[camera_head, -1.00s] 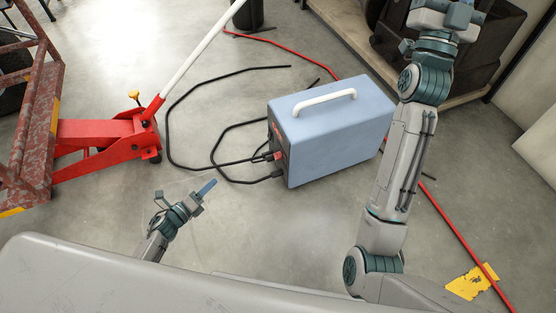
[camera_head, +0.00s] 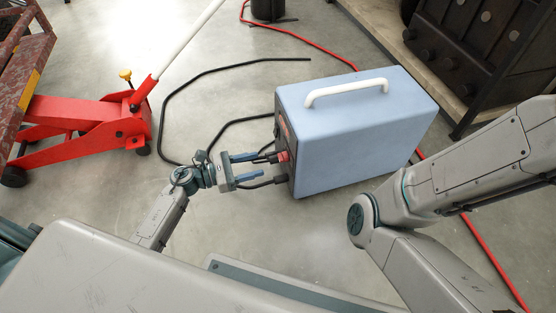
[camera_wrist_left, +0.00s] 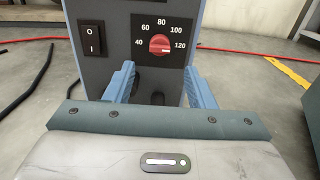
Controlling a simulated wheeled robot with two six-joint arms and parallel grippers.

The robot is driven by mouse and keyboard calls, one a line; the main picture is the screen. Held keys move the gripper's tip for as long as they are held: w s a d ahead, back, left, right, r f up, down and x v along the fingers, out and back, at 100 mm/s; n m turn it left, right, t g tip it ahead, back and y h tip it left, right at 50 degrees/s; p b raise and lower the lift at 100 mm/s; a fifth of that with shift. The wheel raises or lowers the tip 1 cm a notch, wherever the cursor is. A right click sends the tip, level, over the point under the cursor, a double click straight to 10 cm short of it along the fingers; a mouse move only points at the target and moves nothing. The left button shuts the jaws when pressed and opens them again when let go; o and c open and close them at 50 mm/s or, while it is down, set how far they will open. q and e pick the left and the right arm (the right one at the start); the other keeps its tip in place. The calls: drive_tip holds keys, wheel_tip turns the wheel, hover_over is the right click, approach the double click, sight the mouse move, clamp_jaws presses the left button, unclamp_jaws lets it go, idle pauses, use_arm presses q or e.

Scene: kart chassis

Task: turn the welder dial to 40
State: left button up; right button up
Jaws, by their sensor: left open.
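The blue-grey welder (camera_head: 355,125) stands on the floor in the head view, with a white handle on top. Its front panel faces left. The red dial (camera_wrist_left: 160,44) shows in the left wrist view, ringed by numbers from 40 to 120. A pale mark crosses the dial, but its exact setting is hard to read. My left gripper (camera_head: 250,166) is open in front of the panel, its blue fingers pointing at it. In the left wrist view the fingers (camera_wrist_left: 161,85) stand apart, below and to either side of the dial, with nothing between them. My right gripper is out of view.
A black rocker switch (camera_wrist_left: 92,38) sits left of the dial. Black cables (camera_head: 245,120) run from the welder's front, close to my left gripper. A red floor jack (camera_head: 95,120) stands at left. A red hose (camera_head: 320,53) passes behind the welder.

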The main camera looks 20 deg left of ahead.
sight(283, 157)
use_arm(q)
drive_tip(key=b+x, duration=0.2)
drive_tip(key=x, duration=0.5)
drive_tip(key=shift+w+d, duration=0.25)
drive_tip(key=shift+d, duration=0.05)
drive_tip(key=shift+c, duration=0.4)
